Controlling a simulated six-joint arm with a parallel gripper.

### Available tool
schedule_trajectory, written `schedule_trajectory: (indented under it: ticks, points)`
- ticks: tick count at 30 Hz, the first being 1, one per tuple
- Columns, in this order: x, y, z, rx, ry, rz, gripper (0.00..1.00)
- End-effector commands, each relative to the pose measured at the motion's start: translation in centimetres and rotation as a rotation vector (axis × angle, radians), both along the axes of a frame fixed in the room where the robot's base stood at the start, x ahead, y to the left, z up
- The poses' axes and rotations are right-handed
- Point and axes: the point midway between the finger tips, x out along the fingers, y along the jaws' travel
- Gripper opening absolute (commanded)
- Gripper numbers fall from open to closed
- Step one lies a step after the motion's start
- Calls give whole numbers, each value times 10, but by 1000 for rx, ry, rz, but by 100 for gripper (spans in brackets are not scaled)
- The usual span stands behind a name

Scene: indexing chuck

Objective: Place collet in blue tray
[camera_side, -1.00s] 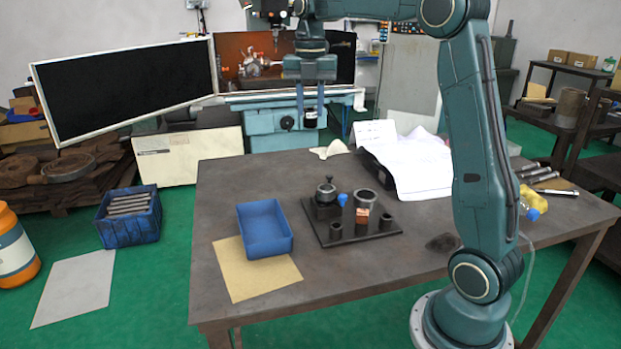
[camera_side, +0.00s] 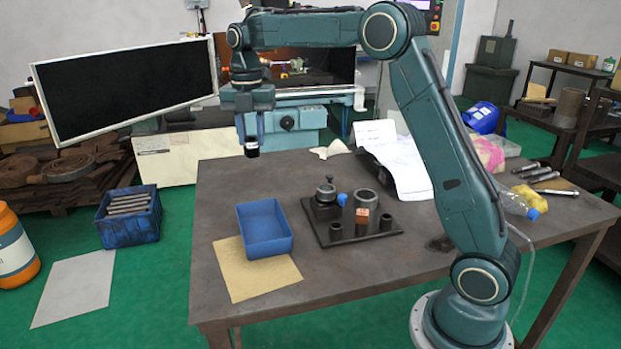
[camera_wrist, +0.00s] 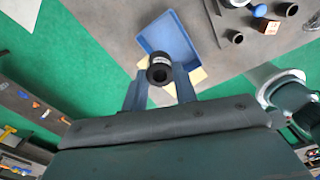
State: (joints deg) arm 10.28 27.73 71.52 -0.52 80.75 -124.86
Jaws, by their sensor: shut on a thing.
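My gripper (camera_side: 250,146) is shut on the collet (camera_side: 252,147), a small black cylinder with a pale band. It holds the collet in the air, above and behind the blue tray in the side view. In the wrist view the collet (camera_wrist: 160,69) sits between the fingertips of my gripper (camera_wrist: 159,78), its round bore facing the camera. The blue tray (camera_side: 287,244) is empty and lies on the table, partly over a tan sheet. It also shows in the wrist view (camera_wrist: 183,36), just beyond the collet.
Right of the tray, a dark fixture plate (camera_side: 352,236) bears a knobbed part, a grey ring (camera_side: 366,199), a copper-coloured block (camera_side: 362,217) and short tubes. Papers (camera_side: 402,170) lie at the table's back. A monitor (camera_side: 128,90) stands at the left.

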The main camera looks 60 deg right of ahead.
Motion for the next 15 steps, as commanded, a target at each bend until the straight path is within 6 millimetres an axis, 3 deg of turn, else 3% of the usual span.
schedule_trajectory:
  ticks: [15]
  points:
    - [-1, 0, -94, 1, 5, 0, 3]
